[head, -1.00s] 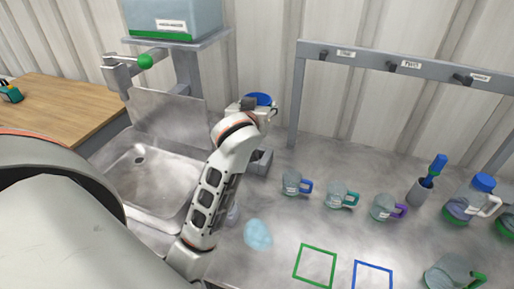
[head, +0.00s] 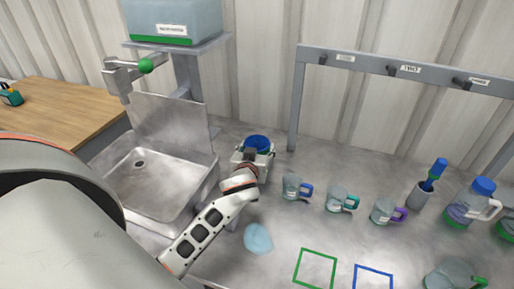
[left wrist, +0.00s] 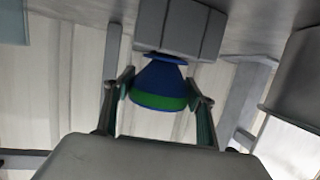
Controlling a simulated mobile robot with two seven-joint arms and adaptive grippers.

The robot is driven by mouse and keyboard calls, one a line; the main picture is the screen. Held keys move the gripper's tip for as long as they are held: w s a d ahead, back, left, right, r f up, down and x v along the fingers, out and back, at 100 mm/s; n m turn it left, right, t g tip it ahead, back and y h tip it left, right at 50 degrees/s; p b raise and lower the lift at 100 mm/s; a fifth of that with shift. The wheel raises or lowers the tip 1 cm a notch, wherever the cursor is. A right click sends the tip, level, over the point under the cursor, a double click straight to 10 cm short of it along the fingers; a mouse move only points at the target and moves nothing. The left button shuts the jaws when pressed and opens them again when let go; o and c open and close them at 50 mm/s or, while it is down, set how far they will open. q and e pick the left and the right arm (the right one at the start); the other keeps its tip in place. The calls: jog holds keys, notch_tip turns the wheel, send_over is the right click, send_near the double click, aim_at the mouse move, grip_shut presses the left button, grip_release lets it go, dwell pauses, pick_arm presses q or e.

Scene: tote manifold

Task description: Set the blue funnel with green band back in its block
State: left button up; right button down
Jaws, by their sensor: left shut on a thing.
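The blue funnel (head: 257,142) with a green band is held mouth up in my left gripper (head: 252,155), low over the counter behind the sink's right side. In the left wrist view, which is upside down, the funnel (left wrist: 160,84) sits between the two fingers, its green band near the fingertips. The grey block (left wrist: 180,28) is right at the funnel's narrow end. I cannot tell whether the stem is inside the block. In the head view my gripper and wrist hide the block. My right gripper is not in view.
A steel sink (head: 150,183) lies left, below a tank (head: 172,18). A grey rack post (head: 297,100) rises behind. A pale blue patch (head: 257,239) lies in front.

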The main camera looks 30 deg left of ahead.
pick_arm(q)
jog(key=shift+f, duration=0.1)
jog(key=shift+f, duration=0.15)
jog(key=o, duration=1)
jog(key=shift+b+v, duration=0.5)
jog(key=shift+v, duration=3.45)
jog(key=shift+w+d, duration=0.1)
jog(key=shift+d, duration=0.1)
